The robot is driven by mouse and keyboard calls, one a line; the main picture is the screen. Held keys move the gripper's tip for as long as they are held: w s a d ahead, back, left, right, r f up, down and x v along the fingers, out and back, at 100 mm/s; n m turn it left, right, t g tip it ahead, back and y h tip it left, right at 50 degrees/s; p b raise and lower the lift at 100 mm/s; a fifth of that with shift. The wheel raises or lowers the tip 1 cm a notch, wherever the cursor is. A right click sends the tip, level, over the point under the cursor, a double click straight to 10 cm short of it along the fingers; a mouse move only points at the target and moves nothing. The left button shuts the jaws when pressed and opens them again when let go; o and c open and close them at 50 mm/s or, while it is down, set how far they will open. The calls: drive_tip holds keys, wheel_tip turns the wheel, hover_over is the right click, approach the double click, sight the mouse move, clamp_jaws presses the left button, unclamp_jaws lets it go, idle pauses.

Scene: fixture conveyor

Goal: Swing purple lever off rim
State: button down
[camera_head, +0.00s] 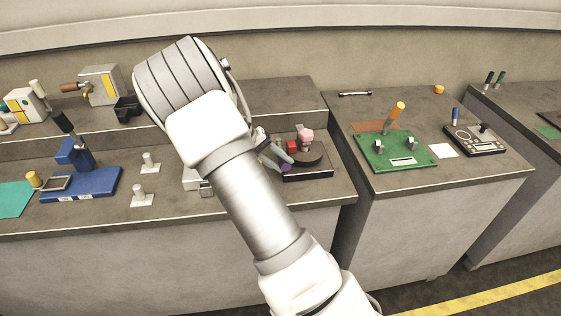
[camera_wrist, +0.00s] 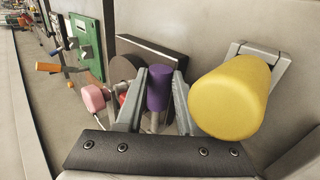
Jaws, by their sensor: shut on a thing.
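The purple lever end (camera_wrist: 159,86) stands between the two fingers of my gripper (camera_wrist: 158,80), which is shut on it. In the head view the purple end (camera_head: 285,168) shows small beside the gripper, partly hidden by the arm. The lever belongs to a black-based fixture (camera_head: 308,174) with a dark round disc (camera_head: 310,157). The disc (camera_wrist: 121,68) also shows left of the purple end in the wrist view. A pink knob (camera_wrist: 94,98) and a red part (camera_wrist: 122,98) are close by. Where the lever meets the rim is hidden.
A large yellow cylinder (camera_wrist: 230,100) stands close right of my gripper in the wrist view. A green fixture with an orange handle (camera_head: 397,150) is on the right bench.

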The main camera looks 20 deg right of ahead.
drive_tip(key=shift+d+r, duration=0.1)
drive_tip(key=shift+d, duration=0.05)
drive_tip(key=shift+w+a+m+g+y+p, duration=0.15)
drive_tip(key=shift+w+a+m+g+p, duration=0.1)
drive_tip(key=shift+a+m+g, duration=0.3)
drive_tip(key=shift+w+a+m+g+y+p, duration=0.15)
drive_tip(key=shift+w+a+m+g, duration=0.2)
drive_tip(key=shift+m, duration=0.3)
drive_tip(key=shift+s, duration=0.1)
drive_tip(key=c, duration=0.5)
unclamp_jaws()
drive_tip(key=shift+a, duration=0.15)
drive_tip(key=p+v, duration=0.1)
drive_tip(key=v, duration=1.6)
drive_tip(key=shift+r, duration=0.2)
